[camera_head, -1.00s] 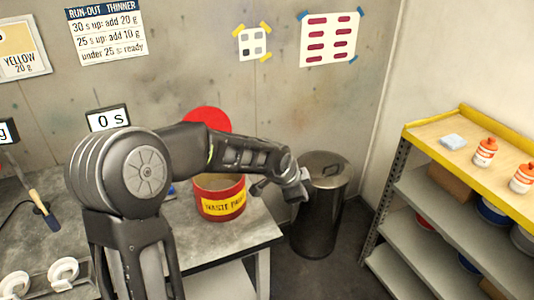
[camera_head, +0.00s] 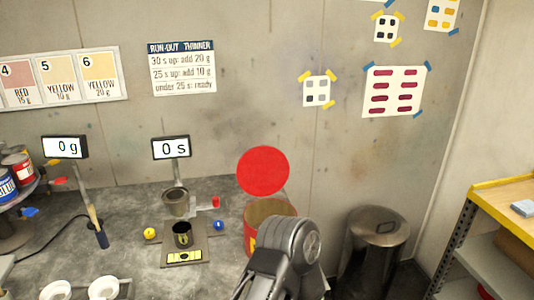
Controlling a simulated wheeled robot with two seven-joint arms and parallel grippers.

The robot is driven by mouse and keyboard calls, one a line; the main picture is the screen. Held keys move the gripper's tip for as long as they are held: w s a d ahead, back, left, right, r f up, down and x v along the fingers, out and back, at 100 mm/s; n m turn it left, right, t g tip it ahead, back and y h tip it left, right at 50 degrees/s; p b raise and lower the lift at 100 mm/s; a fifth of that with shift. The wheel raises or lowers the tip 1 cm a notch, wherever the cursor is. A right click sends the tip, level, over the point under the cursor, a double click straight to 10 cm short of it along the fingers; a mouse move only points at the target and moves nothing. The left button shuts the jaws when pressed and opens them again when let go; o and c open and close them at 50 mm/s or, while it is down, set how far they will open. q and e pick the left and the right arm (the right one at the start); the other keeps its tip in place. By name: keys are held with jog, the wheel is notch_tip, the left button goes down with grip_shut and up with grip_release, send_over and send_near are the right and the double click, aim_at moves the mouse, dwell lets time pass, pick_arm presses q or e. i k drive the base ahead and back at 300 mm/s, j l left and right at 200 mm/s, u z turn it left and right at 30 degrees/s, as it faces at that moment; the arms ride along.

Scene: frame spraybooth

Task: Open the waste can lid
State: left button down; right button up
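Neither gripper shows in the head view. I see no fingers touching the lid.
A metal bin (camera_head: 374,245) with a closed lid stands on the floor right of the bench. A yellow-edged shelf (camera_head: 490,195) is at the far right. Left of the can are a small black cup (camera_head: 182,235) and a timer display (camera_head: 171,148). Colour cards hang on the wall.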

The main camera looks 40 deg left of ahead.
aim_at(263, 171)
jog(key=i+l+u, duration=0.2)
jog(key=u, duration=0.95)
jog(key=i+l+u, duration=0.2)
jog(key=l+u, duration=0.2)
jog(key=l, duration=0.4)
jog(key=l+u, duration=0.45)
jog(key=l, duration=1.3)
jog(key=i, duration=0.05)
